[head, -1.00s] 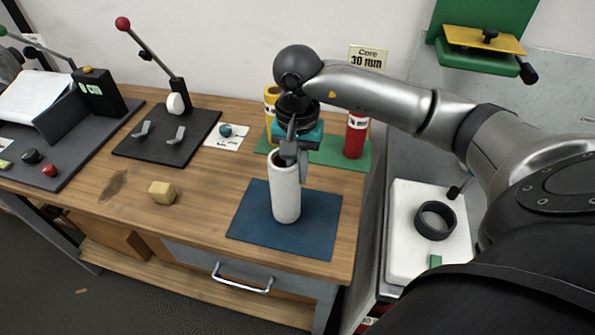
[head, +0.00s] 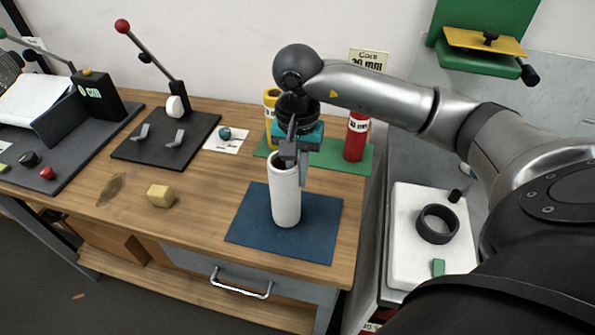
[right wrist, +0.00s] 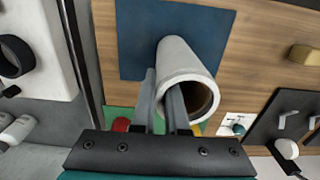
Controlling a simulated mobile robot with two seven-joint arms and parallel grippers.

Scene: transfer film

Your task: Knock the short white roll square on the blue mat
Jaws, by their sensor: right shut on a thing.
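The short white roll (head: 286,199) stands upright at the blue mat (head: 322,228), over its left middle part. In the head view I cannot tell whether its bottom touches the mat. My right gripper (head: 290,160) points down at the roll's top and is shut on its wall. In the right wrist view the white roll (right wrist: 184,62) shows its hollow brown core, with one finger of my right gripper (right wrist: 162,100) outside the wall and one at the opening. The blue mat (right wrist: 138,40) lies beyond it. My left gripper is not in view.
A yellow block (head: 160,195) lies left of the mat. A red container (head: 355,138) and a yellow one (head: 271,112) stand behind on a green mat (head: 330,156). A black ring (head: 437,224) lies on a white surface at right. A dark lever stand (head: 150,150) is back left.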

